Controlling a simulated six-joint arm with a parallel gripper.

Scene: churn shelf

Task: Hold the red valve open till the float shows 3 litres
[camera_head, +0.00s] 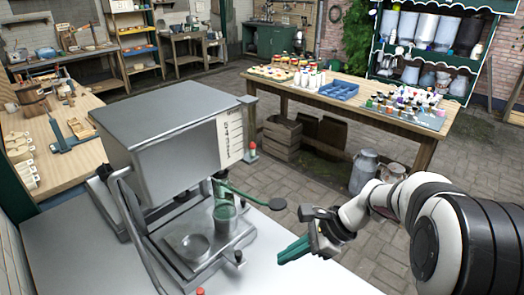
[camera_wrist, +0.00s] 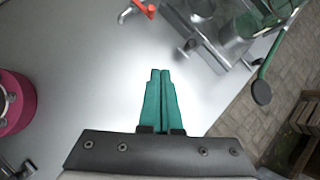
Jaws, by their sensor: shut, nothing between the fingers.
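A steel tank (camera_head: 170,125) stands on the grey bench. A pale numbered scale (camera_head: 231,140) is on its right side, with digits too small to read surely. A small red-topped piece (camera_head: 252,148) beside the scale may be the float. A red-orange handle (camera_wrist: 145,8) is at the top edge of the wrist view; I cannot tell surely that it is the red valve. A small red knob (camera_head: 200,291) is cut off at the head view's bottom edge. My gripper (camera_head: 280,257) is shut and empty, right of the tank's base. Its teal fingers (camera_wrist: 160,72) point toward the handle, apart from it.
A green lever with a dark round pad (camera_head: 277,204) juts right from the tank, above a greenish cup (camera_head: 224,213). A steel bowl (camera_head: 194,247) is beside the cup. A magenta round part (camera_wrist: 12,102) is at left in the wrist view. Bare bench surrounds my fingers.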

